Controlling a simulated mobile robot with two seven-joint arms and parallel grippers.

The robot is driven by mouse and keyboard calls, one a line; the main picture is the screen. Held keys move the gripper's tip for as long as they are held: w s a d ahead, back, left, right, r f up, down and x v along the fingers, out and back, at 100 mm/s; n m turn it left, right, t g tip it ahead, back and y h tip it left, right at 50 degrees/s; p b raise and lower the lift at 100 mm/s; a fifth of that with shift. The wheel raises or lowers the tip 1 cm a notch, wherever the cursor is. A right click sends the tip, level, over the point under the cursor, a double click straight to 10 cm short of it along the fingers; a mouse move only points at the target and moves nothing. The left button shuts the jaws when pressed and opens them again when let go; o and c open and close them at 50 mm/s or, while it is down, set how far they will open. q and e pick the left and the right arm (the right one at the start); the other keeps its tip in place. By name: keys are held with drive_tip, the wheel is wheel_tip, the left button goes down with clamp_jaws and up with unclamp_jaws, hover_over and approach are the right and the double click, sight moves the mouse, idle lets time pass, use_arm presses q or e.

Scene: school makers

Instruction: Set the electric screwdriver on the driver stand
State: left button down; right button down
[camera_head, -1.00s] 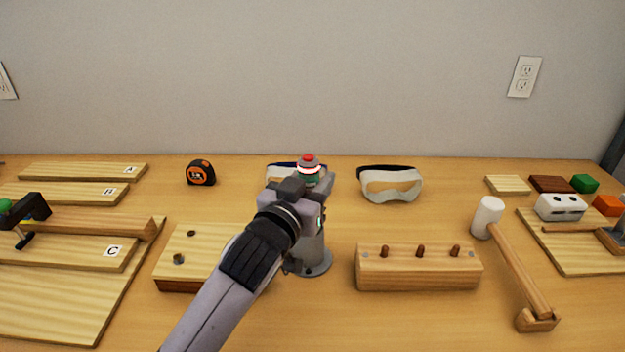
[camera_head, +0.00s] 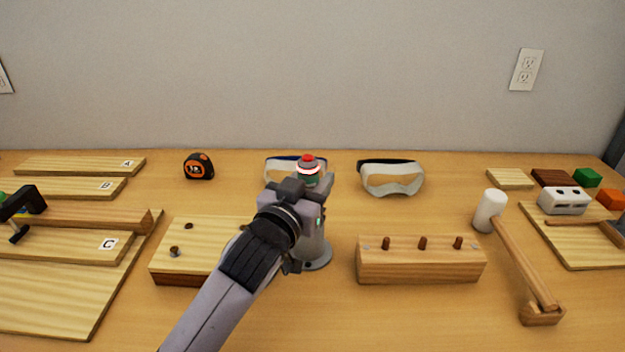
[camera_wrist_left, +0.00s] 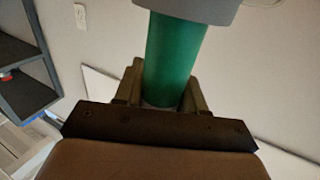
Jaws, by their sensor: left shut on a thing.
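The electric screwdriver (camera_head: 308,164) stands about upright, with a red top over a white ring and a green body. My left gripper (camera_head: 304,188) is shut around it from the near left side. In the left wrist view its green body (camera_wrist_left: 172,60) sits between the two fingers of my gripper (camera_wrist_left: 163,92). The driver stand (camera_head: 314,251), a grey post on a round foot, shows directly below the gripper. My gripper hides the place where screwdriver and stand come together, so I cannot tell whether they touch. My right gripper is out of view.
A wooden block with holes (camera_head: 192,241) stands left of the stand, and a pegged block (camera_head: 420,262) stands right. Two goggles, one pair clear in view (camera_head: 392,179), and a tape measure (camera_head: 199,167) lie behind. A white-headed mallet (camera_head: 489,211) lies right.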

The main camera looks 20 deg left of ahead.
use_arm(q)
drive_tip(key=shift+p, duration=0.35)
idle(0.7)
drive_tip(key=shift+f+b, duration=0.45)
drive_tip(key=shift+f, duration=0.15)
idle(0.4)
drive_tip(key=c, duration=0.9)
unclamp_jaws()
drive_tip(key=shift+c, duration=0.2)
drive_tip(key=shift+s, duration=0.1)
drive_tip(key=s+a+p, duration=0.1)
drive_tip(key=s+p, duration=0.1)
drive_tip(key=s, duration=0.8)
drive_tip(key=shift+s+a, duration=0.15)
drive_tip(key=shift+s, duration=0.2)
drive_tip(key=shift+s, duration=0.1)
